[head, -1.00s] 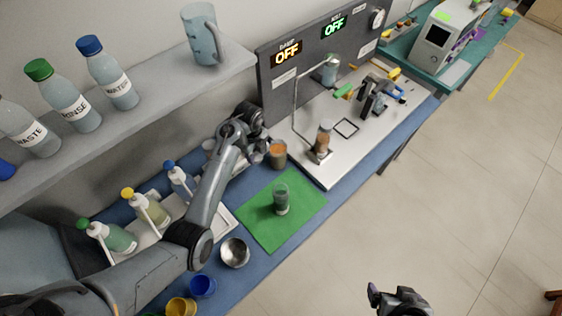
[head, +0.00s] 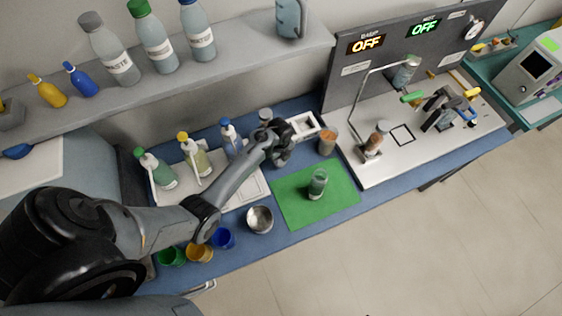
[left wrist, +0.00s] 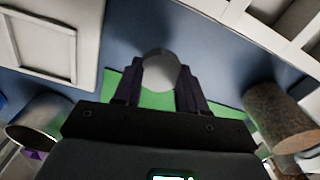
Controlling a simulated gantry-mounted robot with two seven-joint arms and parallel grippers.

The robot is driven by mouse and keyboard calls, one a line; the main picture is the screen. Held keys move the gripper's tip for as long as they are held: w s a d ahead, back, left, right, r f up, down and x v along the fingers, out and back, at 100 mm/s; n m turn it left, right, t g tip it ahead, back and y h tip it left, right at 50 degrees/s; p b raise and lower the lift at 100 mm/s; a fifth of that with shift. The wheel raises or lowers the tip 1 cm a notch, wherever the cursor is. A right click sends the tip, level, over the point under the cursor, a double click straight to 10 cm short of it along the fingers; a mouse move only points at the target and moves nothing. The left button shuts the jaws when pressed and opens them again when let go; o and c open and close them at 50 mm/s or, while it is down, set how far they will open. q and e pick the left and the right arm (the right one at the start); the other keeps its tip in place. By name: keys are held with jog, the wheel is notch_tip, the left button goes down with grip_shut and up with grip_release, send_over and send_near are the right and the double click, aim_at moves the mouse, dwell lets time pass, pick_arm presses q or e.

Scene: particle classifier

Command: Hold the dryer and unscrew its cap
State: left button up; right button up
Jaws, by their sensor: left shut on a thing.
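In the left wrist view a grey, round-topped thing (left wrist: 160,72), which I take to be the dryer, stands between the two dark fingers of my left gripper (left wrist: 158,85). The fingers are shut on its sides. I see mostly its top, so its lower body is hidden. In the head view my left gripper (head: 283,145) is over the blue table, behind the green mat, and its fingertips are hidden by the hand. My right gripper is not in view.
An orange-brown jar (head: 328,141) stands close right of the hand. A glass jar (head: 318,184) stands on the green mat (head: 290,212). A white tray (head: 305,124) lies behind.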

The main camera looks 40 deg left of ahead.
aim_at(280, 160)
pick_arm(q)
jog(key=shift+f, duration=1.75)
jog(key=shift+b, duration=0.3)
jog(key=o, duration=1.2)
jog(key=shift+c, duration=0.2)
